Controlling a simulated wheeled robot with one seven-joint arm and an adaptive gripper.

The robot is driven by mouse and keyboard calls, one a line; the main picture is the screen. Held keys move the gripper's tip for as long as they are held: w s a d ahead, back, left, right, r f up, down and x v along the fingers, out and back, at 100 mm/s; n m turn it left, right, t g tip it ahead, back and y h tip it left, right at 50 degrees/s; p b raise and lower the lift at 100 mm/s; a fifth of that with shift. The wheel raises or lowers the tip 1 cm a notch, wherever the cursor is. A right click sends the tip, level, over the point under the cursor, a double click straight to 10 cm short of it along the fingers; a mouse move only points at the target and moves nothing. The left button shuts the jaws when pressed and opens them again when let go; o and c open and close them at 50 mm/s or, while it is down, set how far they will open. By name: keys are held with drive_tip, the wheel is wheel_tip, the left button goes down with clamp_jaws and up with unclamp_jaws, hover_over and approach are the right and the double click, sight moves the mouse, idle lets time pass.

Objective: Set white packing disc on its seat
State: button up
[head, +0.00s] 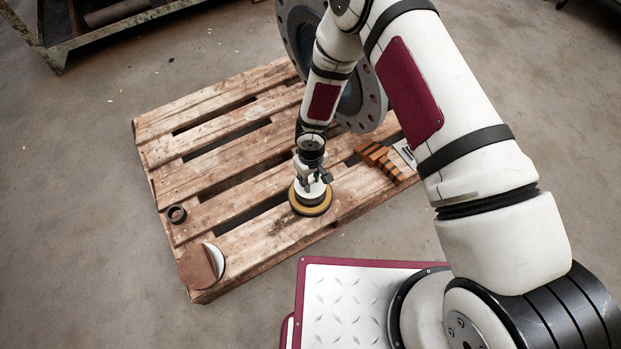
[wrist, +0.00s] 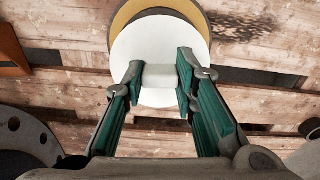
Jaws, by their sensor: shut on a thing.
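The white packing disc (wrist: 160,45) has a raised grip block (wrist: 160,77) on it. My gripper (wrist: 160,80) is shut on this block, one finger at each side. In the head view my gripper (head: 313,176) points down at the pallet, with the white disc (head: 309,195) below it. Under the disc is a round seat with a yellow ring (head: 310,209) and a dark outer edge. In the wrist view the yellow ring (wrist: 122,20) shows past the disc's upper and left side. I cannot tell whether the disc touches the seat.
The wooden pallet (head: 235,145) has open gaps between slats. A metal rack (head: 60,48) stands at upper left.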

sight(311, 184)
drive_tip(key=shift+f+b, duration=1.3)
drive_tip(key=shift+f, duration=0.1)
drive_tip(key=shift+f+b, duration=0.4)
drive_tip(key=shift+b, duration=0.1)
drive_tip(key=o, duration=1.1)
drive_tip(key=shift+r, duration=0.15)
wheel_tip(311, 184, up, 12)
drive_tip(key=shift+f, duration=0.15)
drive_tip(key=shift+d, duration=0.1)
